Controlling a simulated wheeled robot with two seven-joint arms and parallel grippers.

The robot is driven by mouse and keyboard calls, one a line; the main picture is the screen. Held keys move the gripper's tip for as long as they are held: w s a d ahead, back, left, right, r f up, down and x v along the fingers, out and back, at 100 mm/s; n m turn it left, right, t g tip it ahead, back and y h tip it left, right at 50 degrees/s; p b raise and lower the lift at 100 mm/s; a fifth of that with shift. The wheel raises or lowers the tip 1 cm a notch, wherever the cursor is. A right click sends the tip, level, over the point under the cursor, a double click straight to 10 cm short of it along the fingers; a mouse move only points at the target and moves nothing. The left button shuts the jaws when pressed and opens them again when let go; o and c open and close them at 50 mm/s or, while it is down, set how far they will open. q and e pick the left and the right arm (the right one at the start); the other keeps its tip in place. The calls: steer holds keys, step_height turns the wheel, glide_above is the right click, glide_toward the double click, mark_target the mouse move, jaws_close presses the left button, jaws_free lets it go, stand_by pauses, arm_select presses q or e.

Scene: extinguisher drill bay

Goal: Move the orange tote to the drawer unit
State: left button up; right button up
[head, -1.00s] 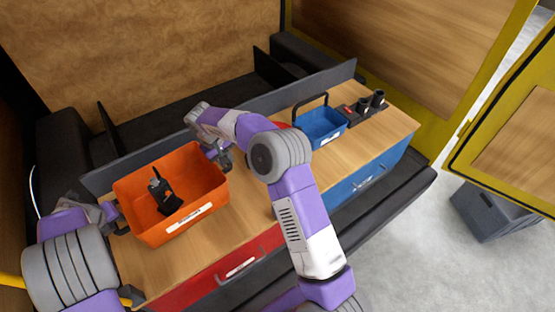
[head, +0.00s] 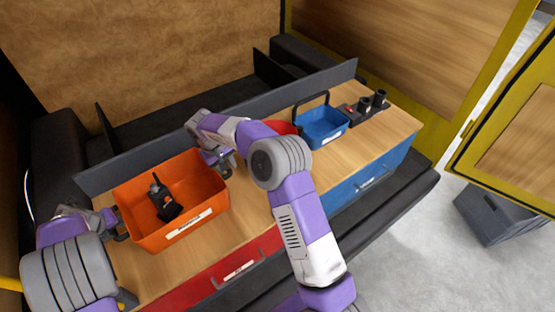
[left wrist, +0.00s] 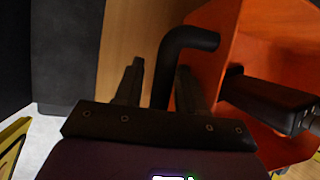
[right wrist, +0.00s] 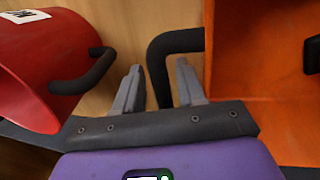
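The orange tote (head: 190,228) sits on the wooden top of the drawer unit (head: 262,200), towards its left end. A black tool (head: 164,200) stands inside it. My left gripper (head: 122,230) is at the tote's left handle; in the left wrist view its fingers (left wrist: 160,85) are open, one on each side of the black handle (left wrist: 190,38). My right gripper (head: 226,166) is at the right handle; in the right wrist view its open fingers (right wrist: 158,85) straddle the black handle (right wrist: 172,42). Whether the fingers touch the handles is unclear.
A blue tote (head: 324,128) and a dark holder (head: 364,108) stand further right. A dark divider (head: 250,118) runs along the back. Bare wood lies in front.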

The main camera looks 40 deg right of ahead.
arm_select(q)
steer(key=shift+o, duration=0.6)
arm_select(e)
steer(key=shift+o, duration=0.6)
arm_select(q)
steer(key=shift+r, duration=0.1)
arm_select(e)
steer(key=shift+a, duration=0.1)
arm_select(q)
steer(key=v, duration=0.8)
arm_select(e)
step_height(320, 180, up, 12)
steer(key=a, duration=0.2)
steer(key=shift+s+a+f, duration=0.1)
